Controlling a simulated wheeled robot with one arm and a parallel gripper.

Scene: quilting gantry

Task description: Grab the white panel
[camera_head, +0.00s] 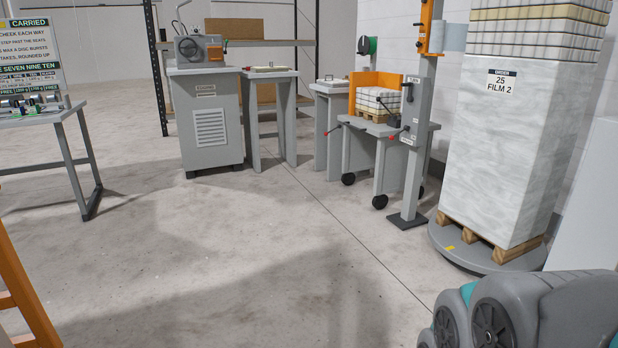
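A plain white panel (592,205) stands at the right edge, partly cut off by the frame. It is beside the wrapped pallet stack, and its lower part is hidden behind my grey and teal arm links. My gripper is not in view; only those arm links show at the bottom right. No contact between my arm and the panel can be made out.
A tall wrapped stack (520,150) labelled "25 FILM 2" stands on a round turntable (480,256). A grey mast (415,150) and wheeled cart (395,127) are left of it. A machine cabinet (210,125) is further back. The middle floor is clear.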

